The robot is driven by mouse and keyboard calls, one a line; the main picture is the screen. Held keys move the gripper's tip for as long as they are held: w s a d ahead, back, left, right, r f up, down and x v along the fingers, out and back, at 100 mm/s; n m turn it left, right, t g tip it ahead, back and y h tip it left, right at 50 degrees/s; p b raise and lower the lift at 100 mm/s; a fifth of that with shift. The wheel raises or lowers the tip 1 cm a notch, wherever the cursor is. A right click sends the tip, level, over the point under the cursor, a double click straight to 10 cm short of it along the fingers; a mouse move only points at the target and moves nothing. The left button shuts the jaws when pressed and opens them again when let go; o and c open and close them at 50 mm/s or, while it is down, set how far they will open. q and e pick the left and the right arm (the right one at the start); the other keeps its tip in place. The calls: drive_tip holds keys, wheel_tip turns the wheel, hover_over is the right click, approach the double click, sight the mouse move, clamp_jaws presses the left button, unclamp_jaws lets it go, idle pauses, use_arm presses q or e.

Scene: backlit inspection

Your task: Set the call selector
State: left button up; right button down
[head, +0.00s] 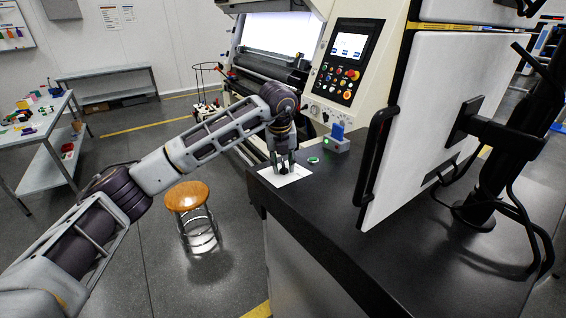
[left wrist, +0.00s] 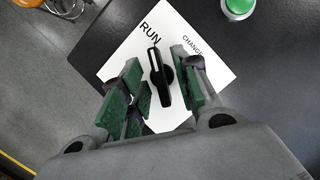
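The selector is a black knob (left wrist: 159,80) with a white line along its bar, on a white plate (left wrist: 195,30) marked RUN and CHANGE. The line's far end points towards RUN. The plate (head: 298,179) lies on the dark counter in the head view, near its far left corner. My left gripper (head: 284,166) points down over the plate. In the left wrist view its green-padded fingers (left wrist: 164,82) are apart, one side left of the knob and one right, with gaps visible. I cannot tell how low the fingertips are. My right gripper is not in view.
A green button (head: 313,160) sits right of the plate, with a grey holder with a blue piece (head: 337,132) behind it. A large monitor (head: 425,110) stands on the counter (head: 400,250) at the right. A wooden stool (head: 186,195) stands on the floor at the left.

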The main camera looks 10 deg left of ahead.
use_arm(q)
drive_tip(key=v, duration=1.2)
idle(0.6)
